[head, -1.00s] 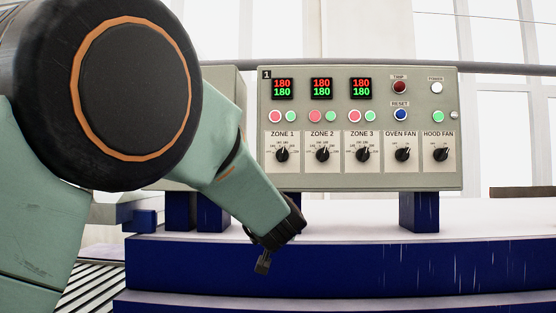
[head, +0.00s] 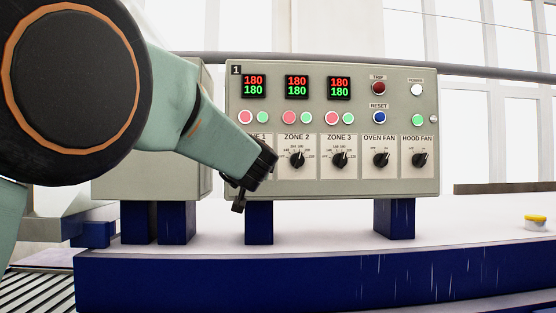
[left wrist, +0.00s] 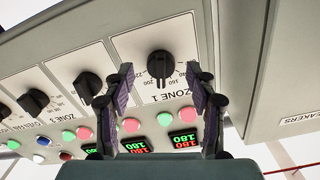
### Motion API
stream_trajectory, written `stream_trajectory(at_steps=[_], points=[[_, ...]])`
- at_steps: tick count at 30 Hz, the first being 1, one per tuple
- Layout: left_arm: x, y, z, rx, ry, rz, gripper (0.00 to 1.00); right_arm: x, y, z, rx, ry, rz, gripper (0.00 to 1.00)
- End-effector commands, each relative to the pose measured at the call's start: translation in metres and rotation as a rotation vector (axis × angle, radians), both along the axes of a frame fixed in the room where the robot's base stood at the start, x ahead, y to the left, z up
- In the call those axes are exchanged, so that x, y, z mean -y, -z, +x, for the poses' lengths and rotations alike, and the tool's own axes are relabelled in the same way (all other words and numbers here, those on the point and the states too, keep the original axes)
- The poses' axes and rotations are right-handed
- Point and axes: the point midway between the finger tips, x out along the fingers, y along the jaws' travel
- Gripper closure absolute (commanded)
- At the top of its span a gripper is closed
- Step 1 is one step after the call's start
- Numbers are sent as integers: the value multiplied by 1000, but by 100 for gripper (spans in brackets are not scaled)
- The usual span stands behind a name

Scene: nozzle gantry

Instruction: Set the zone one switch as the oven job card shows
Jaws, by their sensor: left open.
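The zone one switch (left wrist: 160,66) is a black rotary knob on a white plate, seen upside down in the left wrist view. Its scale is partly readable, and I cannot tell the exact setting. My left gripper (left wrist: 161,80) is open, with one finger on each side of the knob in the picture. I cannot tell whether they touch it. In the head view my left gripper (head: 240,192) hides the zone one switch at the lower left of the control panel (head: 330,190). My right gripper is out of view. I see no job card.
The zone two switch (head: 297,159) and zone three switch (head: 339,159) sit to the right, then the fan switches. The displays (head: 254,86) read 180 over 180. Pink and green buttons lie below them.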

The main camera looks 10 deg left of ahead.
Motion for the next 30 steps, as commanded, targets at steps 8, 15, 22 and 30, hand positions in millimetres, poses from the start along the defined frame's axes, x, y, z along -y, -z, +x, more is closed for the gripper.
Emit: stream_trajectory(at_steps=[8, 15, 22, 30], points=[[-8, -1, 23, 0, 0, -1, 44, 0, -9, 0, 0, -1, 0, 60], [-10, 0, 26, 0, 0, 0, 44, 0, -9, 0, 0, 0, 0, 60], [-11, 0, 27, 0, 0, 0, 56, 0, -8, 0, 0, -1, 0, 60], [-10, -1, 26, 1, -1, 0, 79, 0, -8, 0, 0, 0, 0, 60]])
